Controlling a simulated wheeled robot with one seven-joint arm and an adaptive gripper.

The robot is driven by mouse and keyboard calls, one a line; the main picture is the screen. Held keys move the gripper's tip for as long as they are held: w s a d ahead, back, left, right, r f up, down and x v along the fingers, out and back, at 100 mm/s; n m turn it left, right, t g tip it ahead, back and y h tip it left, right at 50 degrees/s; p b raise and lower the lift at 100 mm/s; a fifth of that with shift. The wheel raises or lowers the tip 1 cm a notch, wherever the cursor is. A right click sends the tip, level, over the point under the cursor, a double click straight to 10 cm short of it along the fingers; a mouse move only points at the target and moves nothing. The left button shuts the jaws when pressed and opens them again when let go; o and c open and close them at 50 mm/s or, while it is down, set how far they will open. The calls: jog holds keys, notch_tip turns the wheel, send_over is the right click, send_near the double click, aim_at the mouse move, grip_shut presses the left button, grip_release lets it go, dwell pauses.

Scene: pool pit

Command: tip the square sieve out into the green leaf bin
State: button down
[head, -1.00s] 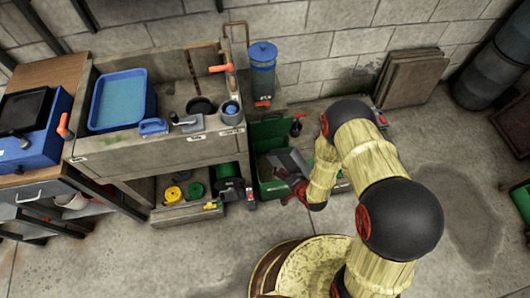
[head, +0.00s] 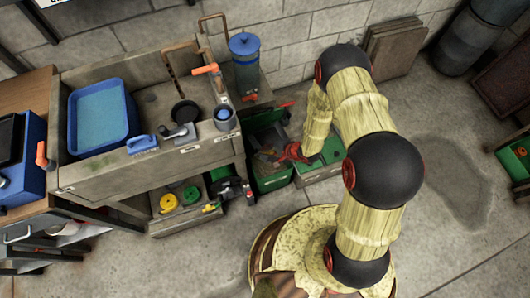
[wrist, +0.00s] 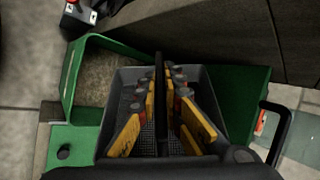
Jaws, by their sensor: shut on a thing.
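The square sieve is a dark grey box with a mesh floor (wrist: 113,95), seen in the wrist view with a dark bar upright across its middle. My gripper (wrist: 166,88), with yellow fingers, is shut on that bar. In the head view my gripper (head: 292,153) is over the green leaf bin (head: 272,183); the sieve cannot be made out clearly there. In the wrist view the green bin (wrist: 83,137) shows on both sides of the sieve. I see no leaves on the visible mesh; the sieve's tilt is unclear.
A wooden bench (head: 160,165) stands left of the bin, holding a blue tray (head: 102,118), a black pan (head: 185,111) and a blue-grey cup (head: 224,117). A blue canister (head: 244,62) stands behind.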

aim_at(272, 132)
jog(key=r+g+p, duration=0.1)
jog(key=p, duration=0.1)
jog(key=r+y+p, duration=0.1)
jog(key=p, duration=0.1)
jog(key=shift+w+d+m+g, duration=0.2)
jog(key=shift+w+m+g, duration=0.1)
jog(key=shift+m+g, duration=0.1)
jog(key=p, duration=0.1)
jog(key=r+g+y+p, duration=0.1)
jog(key=p, duration=0.1)
jog(key=shift+w+d+m, duration=0.15)
jog(key=shift+w+m, duration=0.15)
jog(key=shift+m, duration=0.1)
jog(key=shift+w+g, duration=0.15)
jog(key=shift+g, duration=0.35)
jog(key=w+r+m+g+y+b, duration=0.1)
jog(key=w+d+r+m+g+y+b, duration=0.1)
jog(key=g+b, duration=0.1)
jog(key=w+d+r+m+g+y+b, duration=0.1)
jog(key=y+b, duration=0.1)
jog(key=shift+m+g, duration=0.3)
jog(key=shift+a, duration=0.1)
